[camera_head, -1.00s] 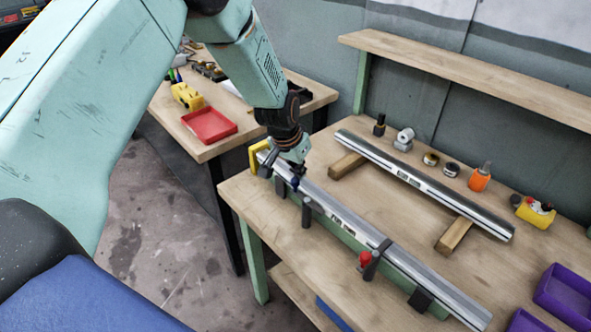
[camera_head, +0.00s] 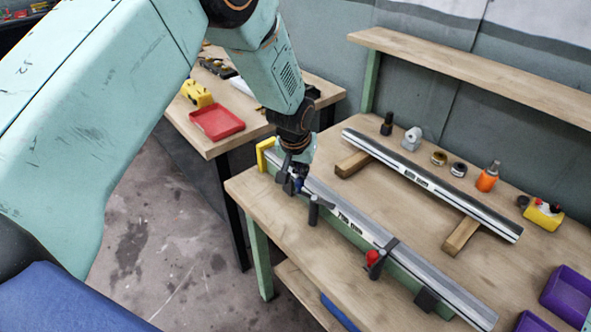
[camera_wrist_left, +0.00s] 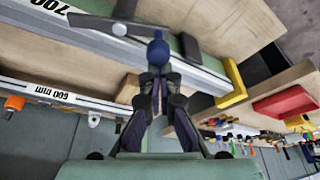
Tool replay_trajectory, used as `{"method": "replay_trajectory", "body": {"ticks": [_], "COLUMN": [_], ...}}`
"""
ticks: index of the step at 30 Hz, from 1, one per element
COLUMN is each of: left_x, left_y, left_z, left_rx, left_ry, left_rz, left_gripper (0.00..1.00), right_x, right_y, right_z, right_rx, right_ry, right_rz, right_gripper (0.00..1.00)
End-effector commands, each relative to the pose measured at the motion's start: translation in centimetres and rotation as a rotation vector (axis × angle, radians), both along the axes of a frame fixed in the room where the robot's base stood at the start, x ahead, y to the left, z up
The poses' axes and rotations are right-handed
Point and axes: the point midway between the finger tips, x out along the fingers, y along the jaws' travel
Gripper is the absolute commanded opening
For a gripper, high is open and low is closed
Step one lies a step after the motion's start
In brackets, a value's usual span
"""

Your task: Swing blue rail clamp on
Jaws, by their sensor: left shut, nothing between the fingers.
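The long rail marked 700 mm (camera_head: 350,222) lies along the front of the bench. The blue rail clamp has a round blue knob (camera_head: 298,184), near the rail's far left end; the knob also shows in the left wrist view (camera_wrist_left: 158,48). A dark clamp bar (camera_wrist_left: 112,23) reaches left from beside the knob. I cannot tell how far it lies over the rail. My left gripper (camera_wrist_left: 158,82) is shut and empty, fingertips at the knob, perhaps touching it; in the head view it (camera_head: 296,172) hides part of the clamp. My right gripper is out of view.
A red-knobbed clamp (camera_head: 373,258) has its dark arm across the rail. A dark post (camera_head: 314,210) stands in front. A yellow end piece (camera_head: 264,154) is at the rail's far end. A 600 mm rail (camera_head: 425,180) rests on wooden blocks behind. Purple bins (camera_head: 568,296) stand at right.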

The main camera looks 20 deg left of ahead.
Motion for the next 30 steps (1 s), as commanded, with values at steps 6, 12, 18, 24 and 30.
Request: {"method": "replay_trajectory", "body": {"ticks": [6, 12, 18, 24, 30], "left_x": [-0.3, -0.9, -1.8, -2.7, -3.4], "left_y": [-0.6, -0.6, -0.6, -0.6, -0.6], "left_z": [-0.3, -0.5, -0.6, -0.5, -0.3], "left_rx": [0.002, 0.004, 0.003, 0.003, 0.002], "left_ry": [-0.002, -0.003, -0.004, -0.002, -0.001], "left_rz": [0.125, 0.279, 0.457, 0.649, 0.836], "left_gripper": [0.0, 0.0, 0.0, 0.0, 0.0], "right_x": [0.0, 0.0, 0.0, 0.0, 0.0], "right_y": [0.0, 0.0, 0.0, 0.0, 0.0], "right_z": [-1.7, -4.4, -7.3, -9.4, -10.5], "right_rx": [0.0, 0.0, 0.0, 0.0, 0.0], "right_ry": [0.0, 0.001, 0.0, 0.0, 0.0], "right_rz": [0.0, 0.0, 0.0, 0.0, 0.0], "right_gripper": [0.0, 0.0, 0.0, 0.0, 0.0]}}
